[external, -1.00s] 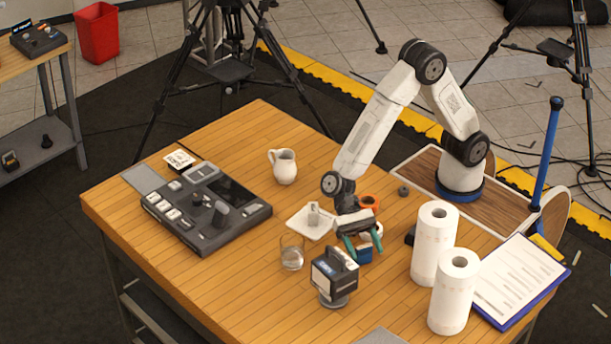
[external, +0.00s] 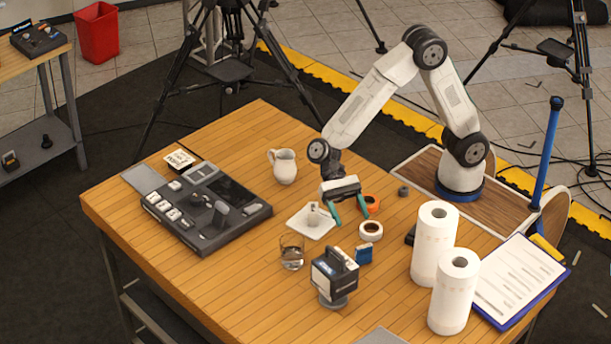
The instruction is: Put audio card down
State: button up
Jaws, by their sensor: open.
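A small blue block-like piece with a pale top, which I take for the audio card (external: 364,254), stands on the wooden table, right of the dark boxy device. My gripper (external: 352,220) has green fingers spread wide with nothing between them. It hangs above the table, up and slightly left of the blue piece and clear of it. The fingers pass in front of the area near a tape roll (external: 371,230).
A glass of water (external: 291,252), a dark boxy device (external: 335,277) on a stand and a white dish (external: 305,228) are close by. Two paper rolls (external: 434,245) stand right. A control console (external: 205,215), with a printed card (external: 179,160) behind it, and a white jug (external: 284,166) are left.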

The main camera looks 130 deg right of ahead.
jog(key=s+a+r+n+g+h, duration=0.25)
jog(key=s+a+n, duration=0.2)
jog(key=s, duration=0.35)
jog(key=s+a+r+n+g+h, duration=0.2)
jog(key=s+a+r+n+g, duration=0.15)
jog(key=s+n, duration=0.35)
jog(key=s+d+n+h, duration=0.2)
jog(key=s+n, duration=0.1)
jog(key=s, duration=0.3)
jog(key=s+d+n+t+h, duration=0.1)
jog(key=s+n+h, duration=0.2)
jog(key=s, duration=0.4)
jog(key=s+d+r+n+t+h, duration=0.1)
jog(key=s+d+n+h, duration=0.1)
jog(key=s+n, duration=0.3)
jog(key=shift+s+d+h, duration=0.3)
jog(key=shift+s+h, duration=0.25)
jog(key=shift+s, duration=0.35)
